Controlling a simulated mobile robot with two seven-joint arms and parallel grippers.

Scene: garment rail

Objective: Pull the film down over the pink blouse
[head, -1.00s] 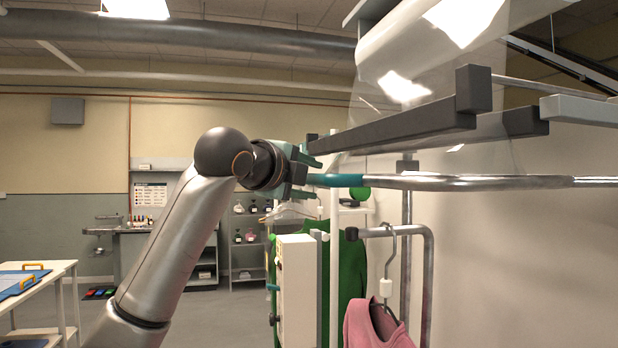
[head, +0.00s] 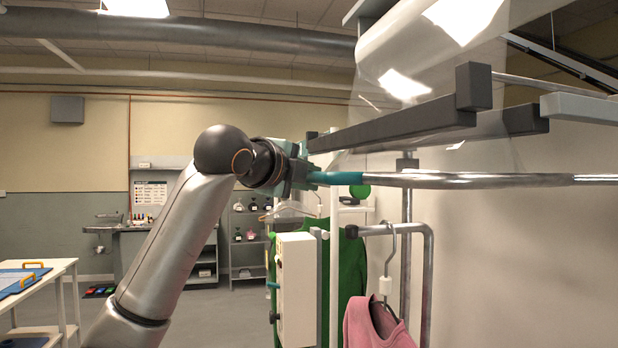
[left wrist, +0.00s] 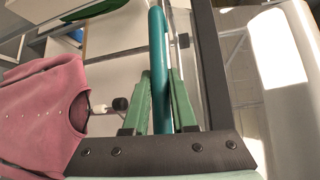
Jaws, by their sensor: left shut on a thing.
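The pink blouse (head: 368,326) hangs on a hanger at the lower right, its lower part cut off by the picture edge; it also shows in the left wrist view (left wrist: 40,112). The clear film (head: 362,100) comes off a white roll (head: 425,42) above and passes by the dark bars. A chrome bar (head: 470,181) with a teal grip (head: 345,179) runs level above the blouse. My left gripper (head: 310,176) is shut on the teal grip, which lies between its green fingers in the left wrist view (left wrist: 160,90). My right gripper is not in view.
Dark grey bars (head: 400,128) lie close above the chrome bar. A white box (head: 297,288) and a green garment (head: 350,280) stand left of the blouse. A table (head: 45,285) stands far left. The floor between is clear.

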